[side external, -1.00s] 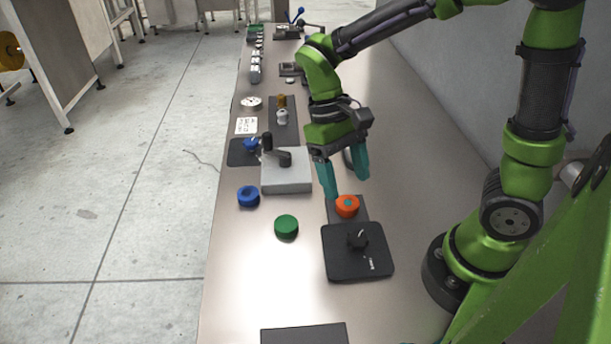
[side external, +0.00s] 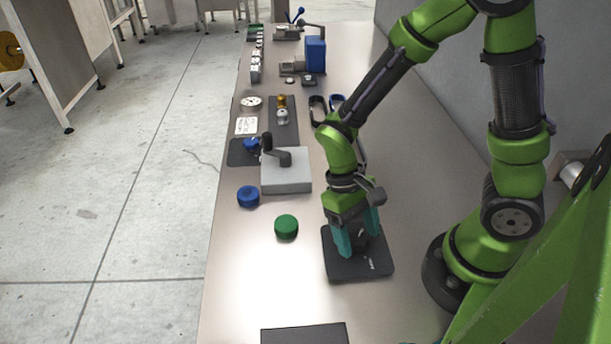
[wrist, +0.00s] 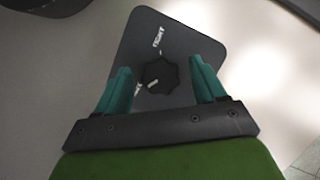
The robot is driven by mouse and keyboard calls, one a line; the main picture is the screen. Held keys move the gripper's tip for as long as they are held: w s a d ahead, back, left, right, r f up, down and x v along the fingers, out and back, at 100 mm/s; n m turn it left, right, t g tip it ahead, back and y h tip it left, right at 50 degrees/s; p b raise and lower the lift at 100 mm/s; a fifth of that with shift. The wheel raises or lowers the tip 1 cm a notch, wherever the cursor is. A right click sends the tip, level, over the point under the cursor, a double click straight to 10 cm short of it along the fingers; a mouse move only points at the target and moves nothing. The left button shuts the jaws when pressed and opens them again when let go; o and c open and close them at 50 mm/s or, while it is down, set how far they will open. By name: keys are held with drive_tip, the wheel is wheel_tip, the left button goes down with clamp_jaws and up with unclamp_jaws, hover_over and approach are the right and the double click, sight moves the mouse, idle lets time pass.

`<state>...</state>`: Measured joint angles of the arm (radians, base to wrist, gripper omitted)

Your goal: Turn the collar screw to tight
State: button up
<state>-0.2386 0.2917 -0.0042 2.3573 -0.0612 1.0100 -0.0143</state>
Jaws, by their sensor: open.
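The collar screw is a black lobed knob (wrist: 160,76) on a black plate (wrist: 188,42) lettered TIGHT near its far edge in the wrist view. A white mark on the knob points down-left, toward a second label that is partly hidden by a finger. The plate also shows in the side external view (side external: 370,267), where the fingers mostly cover the knob. My gripper (side external: 357,240) points down over the plate. Its teal fingers are open, one on each side of the knob, with gaps visible in the wrist view (wrist: 160,68).
A green cap (side external: 286,226) and a blue cap (side external: 248,196) lie left of the plate. A grey block with a dark lever (side external: 287,180) stands behind them. A dark flat panel (side external: 304,334) lies at the near edge. The bench right of the caps' near side is clear.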

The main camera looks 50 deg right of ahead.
drive_tip(key=c, duration=1.1)
drive_tip(key=shift+o, duration=0.2)
drive_tip(key=shift+m, duration=0.3)
drive_tip(key=m+y, duration=0.1)
drive_tip(key=m, duration=0.1)
drive_tip(key=m+t+y, duration=0.1)
drive_tip(key=m, duration=0.2)
drive_tip(key=shift+d+m, duration=0.1)
drive_tip(key=shift+m, duration=0.2)
drive_tip(key=m, duration=0.2)
drive_tip(key=m+t+y, duration=0.1)
drive_tip(key=m, duration=0.1)
drive_tip(key=shift+t, duration=0.3)
drive_tip(key=shift+m, duration=0.8)
drive_tip(key=shift+t, duration=0.3)
drive_tip(key=shift+w, duration=0.1)
drive_tip(key=o, duration=1.1)
drive_tip(key=shift+c, duration=0.2)
